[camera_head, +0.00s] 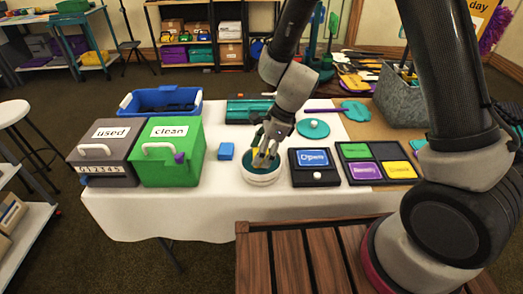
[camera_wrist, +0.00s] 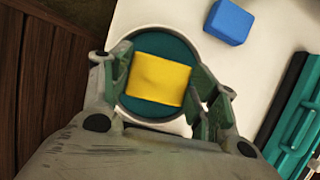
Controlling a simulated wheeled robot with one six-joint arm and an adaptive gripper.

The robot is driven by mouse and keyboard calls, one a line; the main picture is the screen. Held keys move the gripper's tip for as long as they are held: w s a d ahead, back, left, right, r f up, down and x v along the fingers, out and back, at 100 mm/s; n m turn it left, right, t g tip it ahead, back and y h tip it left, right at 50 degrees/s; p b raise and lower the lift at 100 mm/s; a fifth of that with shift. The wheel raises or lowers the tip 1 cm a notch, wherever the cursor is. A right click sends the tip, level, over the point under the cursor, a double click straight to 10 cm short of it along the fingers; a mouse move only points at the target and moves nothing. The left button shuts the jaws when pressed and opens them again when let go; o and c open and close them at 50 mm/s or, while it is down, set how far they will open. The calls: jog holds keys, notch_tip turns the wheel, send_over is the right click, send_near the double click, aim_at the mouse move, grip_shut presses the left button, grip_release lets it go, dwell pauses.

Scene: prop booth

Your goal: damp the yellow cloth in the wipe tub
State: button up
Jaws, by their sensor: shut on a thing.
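The wipe tub (camera_head: 262,179) is a round white tub with a teal inside, near the front of the white-covered table. In the wrist view its pale rim (camera_wrist: 153,123) circles the teal inside. The yellow cloth (camera_wrist: 160,80) is a folded rectangle between my fingers, within the rim's outline. My gripper (camera_head: 265,158) points down into the tub's opening and is shut on the cloth; it also shows in the wrist view (camera_wrist: 160,85). I cannot tell how deep the cloth sits. In the head view my fingers mostly hide it.
A blue block (camera_head: 226,152) lies just left of the tub. The green "clean" box (camera_head: 170,165) and grey "used" box (camera_head: 103,165) stand further left. A dark panel with a blue "Open" sign (camera_head: 313,159) is close on the right.

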jog(key=shift+f, duration=0.35)
dwell(1.1)
jog(key=shift+r, duration=3.5)
